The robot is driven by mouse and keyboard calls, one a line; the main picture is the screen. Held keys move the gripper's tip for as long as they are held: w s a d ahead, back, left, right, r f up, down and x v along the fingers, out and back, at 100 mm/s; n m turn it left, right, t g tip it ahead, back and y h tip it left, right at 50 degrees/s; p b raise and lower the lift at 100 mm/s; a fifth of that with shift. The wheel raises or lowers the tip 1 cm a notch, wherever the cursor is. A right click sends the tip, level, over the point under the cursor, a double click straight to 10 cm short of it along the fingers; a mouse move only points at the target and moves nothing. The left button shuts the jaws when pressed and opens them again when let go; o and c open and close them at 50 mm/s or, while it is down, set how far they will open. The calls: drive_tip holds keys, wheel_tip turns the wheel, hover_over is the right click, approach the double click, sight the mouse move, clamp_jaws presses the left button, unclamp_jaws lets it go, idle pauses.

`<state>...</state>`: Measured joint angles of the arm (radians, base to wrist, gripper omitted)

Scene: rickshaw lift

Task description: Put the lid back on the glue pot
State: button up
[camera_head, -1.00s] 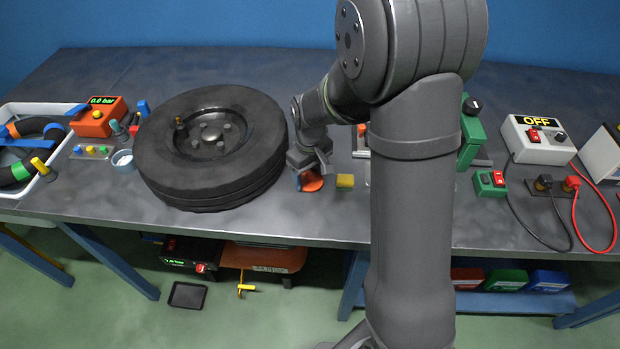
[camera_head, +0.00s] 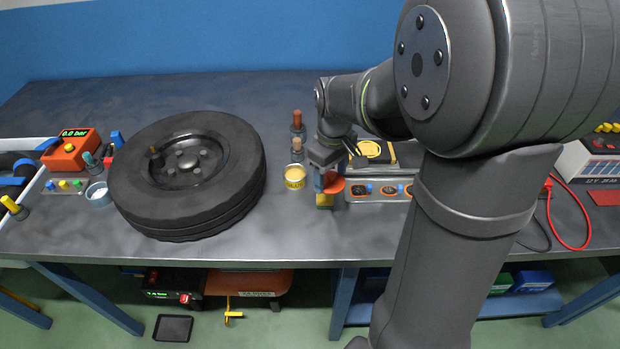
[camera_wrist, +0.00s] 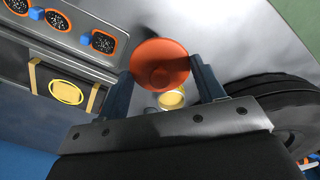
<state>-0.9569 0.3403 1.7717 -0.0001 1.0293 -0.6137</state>
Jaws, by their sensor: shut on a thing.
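An orange round lid (camera_head: 335,184) is held by my gripper (camera_head: 325,181). In the wrist view the lid (camera_wrist: 160,62) sits between the two fingers of my gripper (camera_wrist: 163,74), its round face with a small central disc towards the camera. The glue pot (camera_head: 295,177), a small jar with a yellow top and a label, stands open on the bench just left of my gripper. In the wrist view the pot (camera_wrist: 172,99) shows partly behind the lid. The lid is apart from the pot; its exact height is unclear.
A large tyre (camera_head: 190,212) lies left of the pot. Brown-topped bottles (camera_head: 298,125) stand behind it. A yellow block (camera_head: 324,201) is near the front, and a metal tray of round patches (camera_head: 375,190) lies right of my gripper.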

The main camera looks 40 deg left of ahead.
drive_tip(key=shift+w+d+r, duration=0.2)
drive_tip(key=shift+w+r, duration=0.05)
drive_tip(key=shift+r, duration=0.05)
drive_tip(key=a, duration=1.4)
drive_tip(key=shift+w+f, duration=0.15)
drive_tip(key=shift+f, duration=1.55)
drive_tip(key=shift+w+f, duration=0.1)
drive_tip(key=shift+f, duration=1.55)
drive_tip(key=shift+f, duration=0.1)
drive_tip(key=o, duration=1.3)
wheel_tip(320, 180, up, 7)
